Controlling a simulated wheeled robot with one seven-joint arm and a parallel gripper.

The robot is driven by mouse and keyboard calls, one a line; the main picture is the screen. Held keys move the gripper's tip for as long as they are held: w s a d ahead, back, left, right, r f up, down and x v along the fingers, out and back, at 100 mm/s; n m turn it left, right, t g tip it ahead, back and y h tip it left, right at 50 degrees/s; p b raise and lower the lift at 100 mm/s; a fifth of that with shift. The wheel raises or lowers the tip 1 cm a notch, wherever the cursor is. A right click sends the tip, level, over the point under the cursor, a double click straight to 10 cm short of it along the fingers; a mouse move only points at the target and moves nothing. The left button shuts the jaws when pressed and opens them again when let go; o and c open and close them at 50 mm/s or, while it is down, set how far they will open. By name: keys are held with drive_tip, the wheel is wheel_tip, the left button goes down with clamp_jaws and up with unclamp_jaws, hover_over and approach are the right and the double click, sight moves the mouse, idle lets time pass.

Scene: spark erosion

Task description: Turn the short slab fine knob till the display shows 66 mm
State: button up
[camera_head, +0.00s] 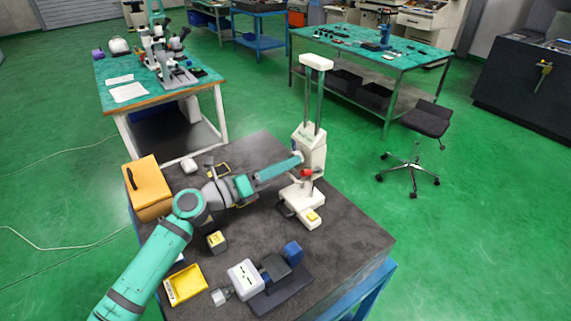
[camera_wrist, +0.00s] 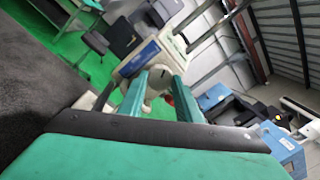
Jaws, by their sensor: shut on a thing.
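The white instrument (camera_head: 312,150) with two upright columns stands on the dark bench top, near its back right. It has a carriage on the columns and a low slab base (camera_head: 301,196). My gripper (camera_head: 298,157) reaches its carriage from the left. In the wrist view, my gripper's two teal fingers (camera_wrist: 164,82) are closed on a pale round knob (camera_wrist: 158,86) on the side of the carriage (camera_wrist: 140,62). The fingers partly cover the knob. A blue panel (camera_wrist: 137,58) shows on the carriage, but I cannot read any figure on it.
A red knob (camera_head: 306,172) sits low on the instrument. On the bench are an orange case (camera_head: 147,183), a yellow tray (camera_head: 184,285), a yellow-topped block (camera_head: 216,242) and a white device (camera_head: 245,278). The bench top (camera_head: 345,235) right of the instrument is bare.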

idle(0.3)
drive_tip(key=o, duration=0.8)
drive_tip(key=shift+a, duration=0.1)
drive_tip(key=r+v, duration=0.1)
drive_tip(key=v, duration=0.9)
drive_tip(key=shift+s+a+f, duration=0.25)
drive_tip(key=shift+s+f, duration=0.05)
drive_tip(key=shift+f, duration=0.2)
